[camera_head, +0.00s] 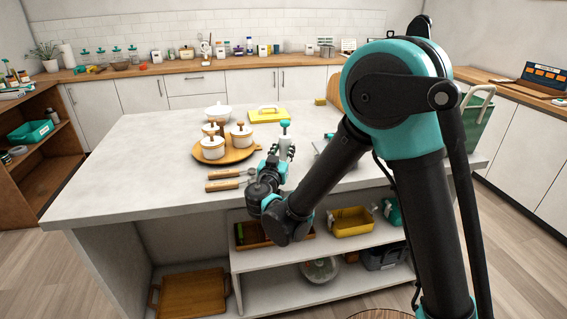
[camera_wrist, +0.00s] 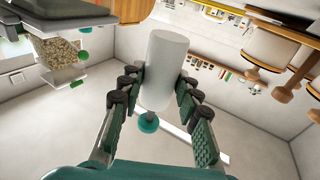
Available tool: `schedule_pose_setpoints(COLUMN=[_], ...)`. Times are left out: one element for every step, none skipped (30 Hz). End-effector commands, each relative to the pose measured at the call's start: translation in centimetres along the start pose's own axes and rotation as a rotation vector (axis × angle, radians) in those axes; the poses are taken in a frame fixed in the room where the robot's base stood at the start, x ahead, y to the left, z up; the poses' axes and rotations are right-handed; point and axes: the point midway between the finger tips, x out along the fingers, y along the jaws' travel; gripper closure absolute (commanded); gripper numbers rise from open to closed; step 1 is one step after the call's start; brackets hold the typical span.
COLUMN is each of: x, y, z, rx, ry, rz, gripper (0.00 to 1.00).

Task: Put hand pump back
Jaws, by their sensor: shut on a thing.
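The hand pump, a white cylinder with a teal knob, is between my fingers in the wrist view (camera_wrist: 167,70). In the head view, the pump's teal top (camera_head: 285,125) sticks up above my gripper (camera_head: 283,151). My gripper, also in the wrist view (camera_wrist: 153,92), is shut on the pump's body with a finger on each side. It is over the front part of the white island counter (camera_head: 110,175). The fingers hide part of the pump in the head view. I cannot tell whether its base touches the counter.
A round wooden tray (camera_head: 250,157) with white lidded pots stands left of my gripper. Wooden-handled tools (camera_head: 224,185) lie near the front edge. Open shelves below hold a yellow bin (camera_head: 351,229). The counter's left end is clear.

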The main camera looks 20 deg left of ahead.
Motion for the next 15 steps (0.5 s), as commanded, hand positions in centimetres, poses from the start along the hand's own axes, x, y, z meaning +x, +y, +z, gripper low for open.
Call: schedule_pose_setpoints(x=[0.0,0.0,-0.1,-0.1,-0.1,-0.1,-0.1,-0.1,-0.1,-0.2,-0.2,-0.2,-0.2,-0.3,-0.3], y=[-0.1,-0.1,0.0,0.0,0.0,0.0,0.0,-0.1,0.0,0.0,0.0,-0.1,-0.1,-0.1,-0.1], z=[0.6,0.8,1.0,1.2,1.3,1.4,1.5,1.7,2.0,2.3,2.6,3.1,3.5,3.9,4.3], rx=[0.0,0.0,0.0,0.0,0.0,0.0,0.0,0.0,0.0,0.0,0.0,0.0,0.0,0.0,0.0], ry=[0.0,0.0,0.0,0.0,0.0,0.0,0.0,0.0,0.0,0.0,0.0,0.0,0.0,0.0,0.0], rz=[0.0,0.0,0.0,0.0,0.0,0.0,0.0,0.0,0.0,0.0,0.0,0.0,0.0,0.0,0.0], gripper=[1.0,1.0,1.0,1.0,1.0,1.0,1.0,1.0,1.0,1.0,1.0,1.0,1.0,1.0,1.0])
